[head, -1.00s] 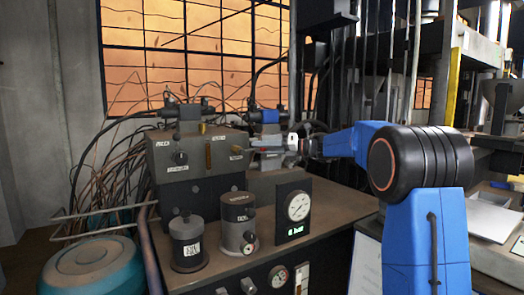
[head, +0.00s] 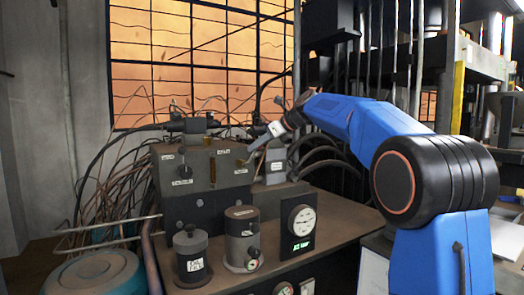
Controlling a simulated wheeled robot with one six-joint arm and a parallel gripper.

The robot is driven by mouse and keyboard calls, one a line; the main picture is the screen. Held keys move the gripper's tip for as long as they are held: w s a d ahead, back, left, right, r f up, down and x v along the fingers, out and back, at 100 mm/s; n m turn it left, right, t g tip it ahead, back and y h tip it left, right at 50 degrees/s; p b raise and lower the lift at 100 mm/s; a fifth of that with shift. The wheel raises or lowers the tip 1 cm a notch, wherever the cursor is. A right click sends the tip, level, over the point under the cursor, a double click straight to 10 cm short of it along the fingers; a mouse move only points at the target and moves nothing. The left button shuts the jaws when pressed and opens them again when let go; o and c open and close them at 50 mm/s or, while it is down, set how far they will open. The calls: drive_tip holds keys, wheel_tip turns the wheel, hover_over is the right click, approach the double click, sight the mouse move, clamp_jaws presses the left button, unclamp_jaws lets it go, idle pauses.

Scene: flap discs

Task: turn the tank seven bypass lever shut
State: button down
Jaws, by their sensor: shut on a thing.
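A grey valve block (head: 192,190) stands on the bench with small white labels too small to read. A brass-coloured lever (head: 213,171) points up and down on its front face, and a dark knob (head: 183,171) sits left of it. My gripper (head: 252,147) reaches in from the upper right, tilted down to the left, at the block's right end. Its jaws are shut on a small part there, seemingly a lever, mostly hidden by the jaws. I cannot read which lever is tank seven's bypass.
A dial gauge (head: 301,219) with a green readout stands at the front right of the bench (head: 338,212). Two grey cylinders, left (head: 191,262) and right (head: 241,244), stand before the block. Cables and hoses crowd behind and left.

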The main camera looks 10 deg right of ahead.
sight(247, 163)
drive_tip(key=a+h, duration=0.1)
drive_tip(key=n, duration=0.1)
drive_tip(key=a+h, duration=0.1)
drive_tip(key=shift+s+a+r+n+h, duration=0.3)
drive_tip(key=shift+s+r, duration=0.1)
drive_tip(key=shift+s+a+n+t+h, duration=0.25)
drive_tip(key=shift+a+n+h, duration=0.1)
drive_tip(key=shift+a+h, duration=0.15)
drive_tip(key=shift+s+a+n+t+h, duration=0.1)
drive_tip(key=shift+a+n+t+h, duration=0.2)
drive_tip(key=shift+a+h, duration=0.2)
drive_tip(key=c, duration=1.5)
unclamp_jaws()
drive_tip(key=shift+d, duration=0.1)
drive_tip(key=shift+o, duration=0.2)
drive_tip(key=shift+r, duration=0.1)
drive_tip(key=v, duration=1.7)
drive_tip(key=shift+s+r, duration=0.15)
